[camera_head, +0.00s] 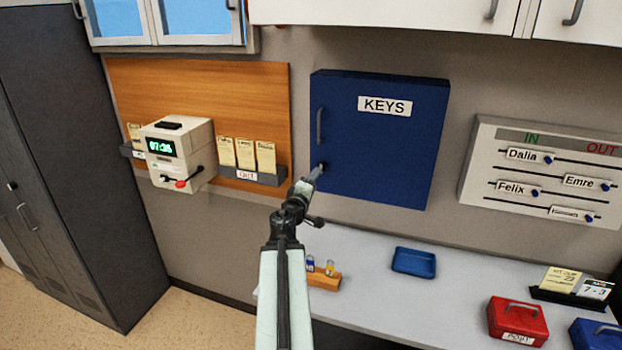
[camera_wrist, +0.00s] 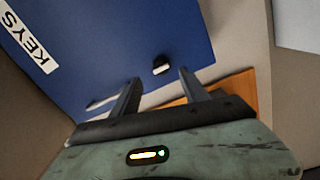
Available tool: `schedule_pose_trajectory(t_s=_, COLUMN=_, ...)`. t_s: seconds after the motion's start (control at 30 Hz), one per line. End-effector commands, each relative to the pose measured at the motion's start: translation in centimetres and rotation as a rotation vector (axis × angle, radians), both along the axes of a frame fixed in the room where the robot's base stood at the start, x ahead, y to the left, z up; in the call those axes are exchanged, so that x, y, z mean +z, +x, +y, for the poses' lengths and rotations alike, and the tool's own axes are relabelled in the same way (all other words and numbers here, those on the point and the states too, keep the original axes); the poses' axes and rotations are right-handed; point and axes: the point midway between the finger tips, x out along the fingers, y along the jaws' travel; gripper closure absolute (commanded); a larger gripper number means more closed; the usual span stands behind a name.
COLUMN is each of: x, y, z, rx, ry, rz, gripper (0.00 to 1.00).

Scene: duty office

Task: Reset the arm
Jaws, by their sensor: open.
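My gripper (camera_head: 312,178) reaches up in front of the lower left corner of the blue key cabinet (camera_head: 385,140), which is marked KEYS and has its door shut. In the wrist view my gripper (camera_wrist: 156,84) is open, its two fingers apart with nothing held between them. A small dark lock or knob with a light face (camera_wrist: 161,65) on the cabinet shows just beyond the fingertips. The cabinet handle (camera_wrist: 101,103) lies beside the left finger in that view. I cannot tell whether the fingers touch the cabinet.
A time clock (camera_head: 178,152) and card racks (camera_head: 250,176) hang at left. An IN/OUT board (camera_head: 548,172) hangs at right. The desk (camera_head: 375,290) below bears a blue tray (camera_head: 414,262), a wooden block (camera_head: 325,281) with small items, and a red cash box (camera_head: 517,321).

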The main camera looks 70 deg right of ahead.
Motion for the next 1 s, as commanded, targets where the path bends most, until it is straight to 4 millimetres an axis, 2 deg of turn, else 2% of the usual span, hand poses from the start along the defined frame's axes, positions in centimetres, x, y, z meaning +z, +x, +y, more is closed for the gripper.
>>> schedule_pose_trajectory(t_s=0.47, x=0.0, y=-0.7, z=-0.1, rx=-0.010, ry=-0.001, rz=0.000, gripper=0.47)
schedule_pose_trajectory(t_s=0.57, x=0.0, y=0.3, z=0.2, rx=0.004, ry=0.000, rz=0.000, gripper=0.47)
schedule_pose_trajectory(t_s=0.67, x=-0.1, y=4.6, z=1.8, rx=0.066, ry=0.000, rz=0.000, gripper=0.47)
schedule_pose_trajectory(t_s=0.77, x=-0.3, y=12.0, z=5.3, rx=0.175, ry=0.000, rz=0.000, gripper=0.47)
schedule_pose_trajectory(t_s=0.8, x=-0.4, y=15.2, z=7.1, rx=0.225, ry=0.001, rz=-0.001, gripper=0.47)
schedule_pose_trajectory(t_s=0.87, x=-0.7, y=19.7, z=10.0, rx=0.296, ry=0.011, rz=-0.016, gripper=0.47)
schedule_pose_trajectory(t_s=0.9, x=-1.0, y=22.6, z=12.2, rx=0.343, ry=0.025, rz=-0.034, gripper=0.47)
schedule_pose_trajectory(t_s=0.97, x=-1.6, y=26.6, z=15.7, rx=0.402, ry=0.057, rz=-0.071, gripper=0.47)
schedule_pose_trajectory(t_s=1.0, x=-2.1, y=29.1, z=18.3, rx=0.436, ry=0.085, rz=-0.100, gripper=0.47)
